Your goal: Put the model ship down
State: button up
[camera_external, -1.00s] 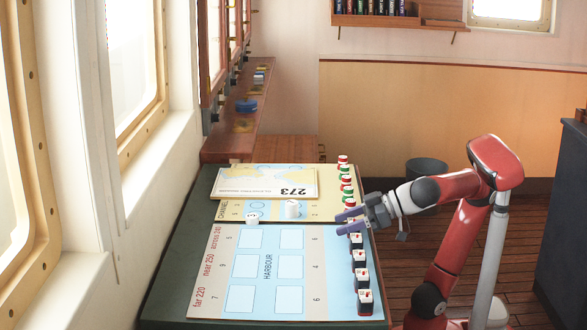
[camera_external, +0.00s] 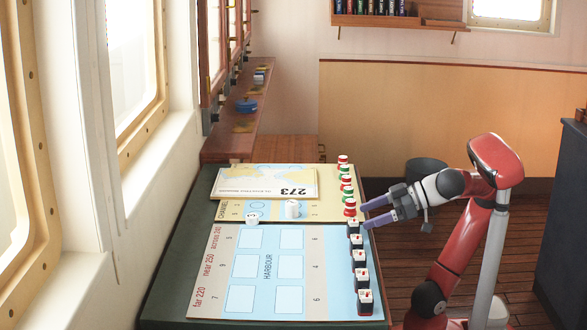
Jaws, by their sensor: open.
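My gripper (camera_external: 365,216) is open, with its two purple fingers apart and pointing left at the right edge of the chart table. Nothing shows between the fingers. Several small model ships (camera_external: 360,280), dark with white tops, stand in a column along the right edge of the harbour board (camera_external: 208,270). The farthest model ship (camera_external: 353,228) stands just left of the nearer fingertip; I cannot tell whether they touch. A red piece (camera_external: 349,208) stands just left of the farther fingertip.
Red and green pieces (camera_external: 346,183) line the channel board's (camera_external: 320,212) right edge. Two white pieces (camera_external: 292,208) (camera_external: 252,218) stand on that board. A chart marked 273 (camera_external: 265,184) lies behind. The harbour board's outlined squares are bare. A bin (camera_external: 426,171) stands on the floor.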

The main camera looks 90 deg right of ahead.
aim_at(346, 234)
jog(key=shift+s+r, duration=0.3)
jog(key=shift+s, duration=0.25)
jog(key=shift+c, duration=1.1)
jog(key=w+f+b, duration=0.2)
jog(key=shift+w+a, duration=0.15)
jog(key=shift+w, duration=0.15)
jog(key=shift+w+r, duration=0.1)
jog(key=shift+w, duration=0.4)
jog(key=x, duration=0.4)
jog(key=shift+w, duration=0.2)
jog(key=c, duration=0.8)
